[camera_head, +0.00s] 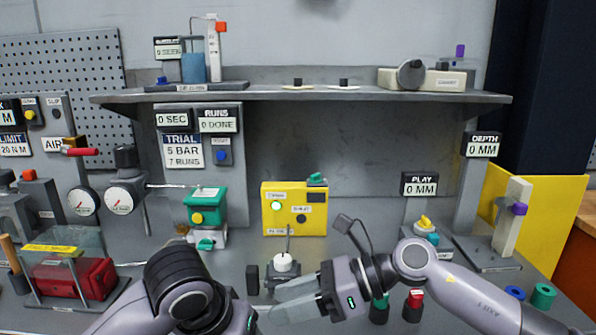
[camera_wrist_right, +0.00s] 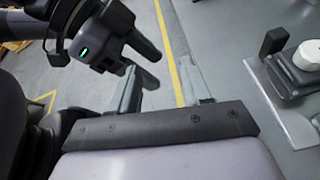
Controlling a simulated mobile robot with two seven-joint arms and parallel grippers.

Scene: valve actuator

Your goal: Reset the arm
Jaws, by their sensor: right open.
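A small dark fixture with a round white cap (camera_head: 285,263) and a thin upright rod stands at the front middle of the bench. The white cap also shows at the right edge of the right wrist view (camera_wrist_right: 311,57). My right gripper (camera_head: 290,297) is open and empty, just in front of that fixture and apart from it. Its fingers (camera_wrist_right: 160,92) stand apart over the floor in the right wrist view. My left gripper (camera_wrist_right: 142,55) shows there too, with its dark fingers apart and nothing seen between them. Which part the task calls the arm, I cannot tell.
Behind stand a yellow box (camera_head: 294,222) with a lit green lamp and a green-and-white unit (camera_head: 206,212). Gauges (camera_head: 120,203) and a red part in a clear guard (camera_head: 75,275) are at left. A shelf (camera_head: 300,95) overhangs the bench. Coloured pegs stand right.

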